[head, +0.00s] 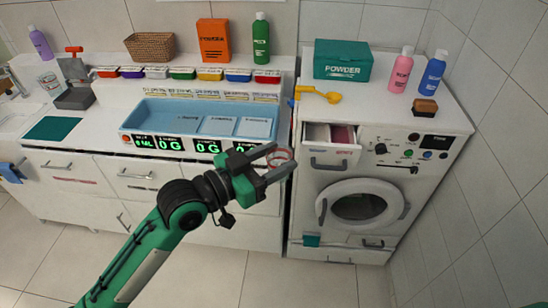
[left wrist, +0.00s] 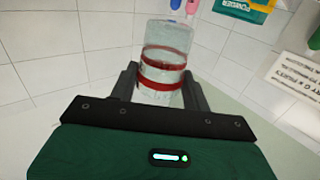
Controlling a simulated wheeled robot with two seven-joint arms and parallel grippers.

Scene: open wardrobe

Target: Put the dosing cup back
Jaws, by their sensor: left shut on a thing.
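The dosing cup (head: 281,155) is clear with red bands. It is between the fingers of my left gripper (head: 278,163), which is shut on it and holds it in the air in front of the counter, left of the washing machine. In the left wrist view the cup (left wrist: 165,58) shows large between the two dark fingers of my left gripper (left wrist: 163,84), with its red bands around it. I cannot tell whether anything is in it. My right gripper is not in view.
The washing machine (head: 425,165) has its detergent drawer (head: 326,147) pulled out. On its top are a powder box (head: 342,62), a yellow scoop (head: 320,94), pink (head: 399,72) and blue bottles (head: 432,74) and a brown block (head: 425,107). A blue tray (head: 150,122) lies on the counter.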

